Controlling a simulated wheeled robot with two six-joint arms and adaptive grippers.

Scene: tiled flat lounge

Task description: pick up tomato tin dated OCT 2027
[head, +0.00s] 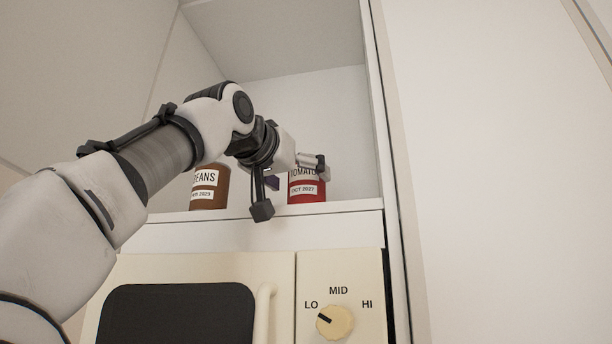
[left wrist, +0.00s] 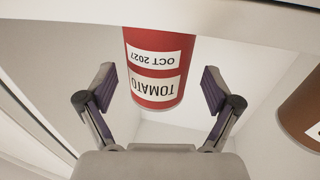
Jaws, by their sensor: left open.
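The red tomato tin (head: 307,191) stands upright on the shelf, its label reading TOMATO and OCT 2027. In the left wrist view the tin (left wrist: 158,82) shows upside down, between and beyond the open fingers. My left gripper (head: 296,172) is at the tin's upper part in the head view, covering some of its top. In the left wrist view my left gripper (left wrist: 158,90) is open and empty, with a gap on both sides of the tin. Whether a finger touches the tin cannot be told. My right gripper is not in view.
A brown beans tin (head: 208,188) stands on the same shelf (head: 240,215), left of the tomato tin; part of it shows in the left wrist view (left wrist: 304,112). Cupboard walls close in the shelf. Below is an oven-like front with a knob (head: 335,321) and a handle (head: 263,314).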

